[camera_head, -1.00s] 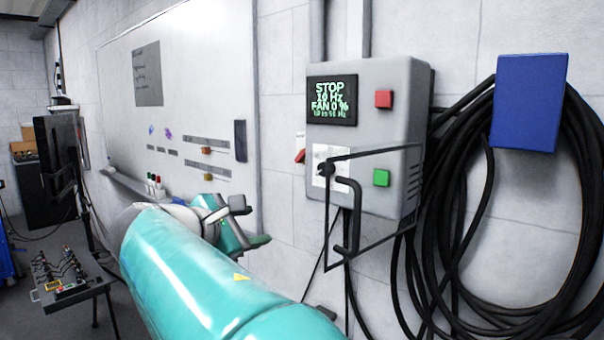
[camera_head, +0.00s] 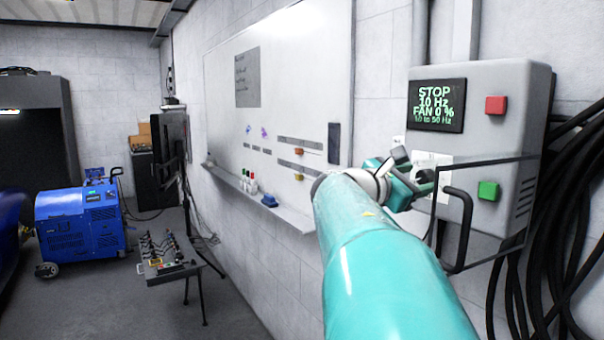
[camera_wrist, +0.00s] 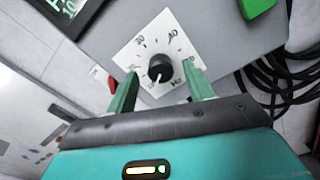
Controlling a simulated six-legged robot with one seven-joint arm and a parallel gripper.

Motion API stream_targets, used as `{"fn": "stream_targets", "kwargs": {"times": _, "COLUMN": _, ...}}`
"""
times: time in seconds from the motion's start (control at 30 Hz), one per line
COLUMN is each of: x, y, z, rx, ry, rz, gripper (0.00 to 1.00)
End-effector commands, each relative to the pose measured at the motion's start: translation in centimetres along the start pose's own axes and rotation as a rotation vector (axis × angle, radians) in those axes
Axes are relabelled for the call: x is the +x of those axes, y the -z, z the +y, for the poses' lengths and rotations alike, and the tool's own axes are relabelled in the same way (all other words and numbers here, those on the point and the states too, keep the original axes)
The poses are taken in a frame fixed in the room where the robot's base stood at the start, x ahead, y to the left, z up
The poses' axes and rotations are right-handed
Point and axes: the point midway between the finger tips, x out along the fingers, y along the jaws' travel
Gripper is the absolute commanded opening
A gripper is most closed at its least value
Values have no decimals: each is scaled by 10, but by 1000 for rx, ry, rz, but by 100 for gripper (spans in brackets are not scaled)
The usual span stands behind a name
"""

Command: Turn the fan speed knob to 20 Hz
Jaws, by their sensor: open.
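The grey control box (camera_head: 488,80) hangs on the wall at the right in the head view. Its display (camera_head: 436,105) reads STOP, 10 Hz, FAN 0 %, 10 to 50 Hz. The black fan speed knob (camera_wrist: 161,68) shows in the wrist view on a white dial plate (camera_wrist: 141,47); its white pointer is toward the lower, gripper side of the dial. My gripper (camera_wrist: 159,88) is open, with one green finger on each side just below the knob in the picture. The fingertips look close to the dial, but I cannot tell whether they touch. In the head view my gripper (camera_head: 418,183) hides the knob.
A red button (camera_head: 495,105) and a green button (camera_head: 488,190) are on the box. Black cables (camera_head: 560,240) hang at the right. A whiteboard (camera_head: 290,90) is left of the box.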

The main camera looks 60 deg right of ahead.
Motion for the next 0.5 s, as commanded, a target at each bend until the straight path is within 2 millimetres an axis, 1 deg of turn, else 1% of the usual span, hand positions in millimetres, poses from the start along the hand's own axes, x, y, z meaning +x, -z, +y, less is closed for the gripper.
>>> {"fn": "stream_targets", "kwargs": {"times": 0.03, "x": 7, "y": 0, "z": 0, "rx": -1, "ry": 2, "rz": -1, "gripper": 52}}
{"fn": "stream_targets", "kwargs": {"times": 0.1, "x": 14, "y": 1, "z": 0, "rx": -1, "ry": 1, "rz": 0, "gripper": 52}}
{"fn": "stream_targets", "kwargs": {"times": 0.2, "x": 20, "y": 0, "z": 0, "rx": 0, "ry": 0, "rz": 0, "gripper": 52}}
{"fn": "stream_targets", "kwargs": {"times": 0.47, "x": 21, "y": 0, "z": 0, "rx": 1, "ry": 0, "rz": 1, "gripper": 52}}
{"fn": "stream_targets", "kwargs": {"times": 0.5, "x": 21, "y": 0, "z": 0, "rx": 1, "ry": 0, "rz": 1, "gripper": 46}}
